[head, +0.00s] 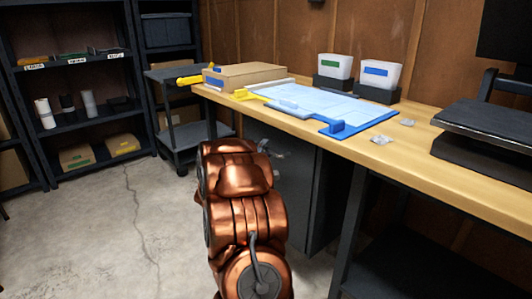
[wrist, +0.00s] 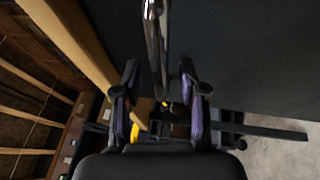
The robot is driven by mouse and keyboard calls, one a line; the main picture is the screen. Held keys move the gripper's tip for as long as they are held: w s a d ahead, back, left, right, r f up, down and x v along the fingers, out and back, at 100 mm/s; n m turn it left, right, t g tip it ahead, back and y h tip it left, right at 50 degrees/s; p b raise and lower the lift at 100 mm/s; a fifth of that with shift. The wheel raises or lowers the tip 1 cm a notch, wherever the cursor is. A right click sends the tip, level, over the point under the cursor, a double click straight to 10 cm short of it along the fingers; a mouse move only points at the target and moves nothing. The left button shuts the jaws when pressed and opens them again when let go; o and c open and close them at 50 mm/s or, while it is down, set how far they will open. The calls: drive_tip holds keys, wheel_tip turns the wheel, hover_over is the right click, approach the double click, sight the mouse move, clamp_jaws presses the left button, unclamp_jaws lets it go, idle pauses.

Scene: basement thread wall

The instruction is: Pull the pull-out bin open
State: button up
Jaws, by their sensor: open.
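The pull-out bin is the dark grey front (head: 290,185) under the wooden workbench, partly hidden behind my copper arm. In the wrist view its dark flat face (wrist: 250,50) fills the upper right. A shiny dark bar handle (wrist: 156,45) runs down from the top edge in the wrist view. My gripper (wrist: 160,85) is open, with one finger on each side of the bar's lower end. I see a gap on both sides, and no grip on it. In the head view only a small grey part of my gripper (head: 273,152) shows beyond the arm.
The workbench top (head: 460,165) overhangs close above the bin. On it are a blue-edged board (head: 320,105), a cardboard box (head: 245,76) and two white bins (head: 335,67). A dark cart (head: 185,125) stands to the left. The concrete floor (head: 90,230) at left is clear.

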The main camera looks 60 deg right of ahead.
drive_tip(key=shift+d+r, duration=0.1)
drive_tip(key=shift+d, duration=0.45)
clamp_jaws()
idle(0.4)
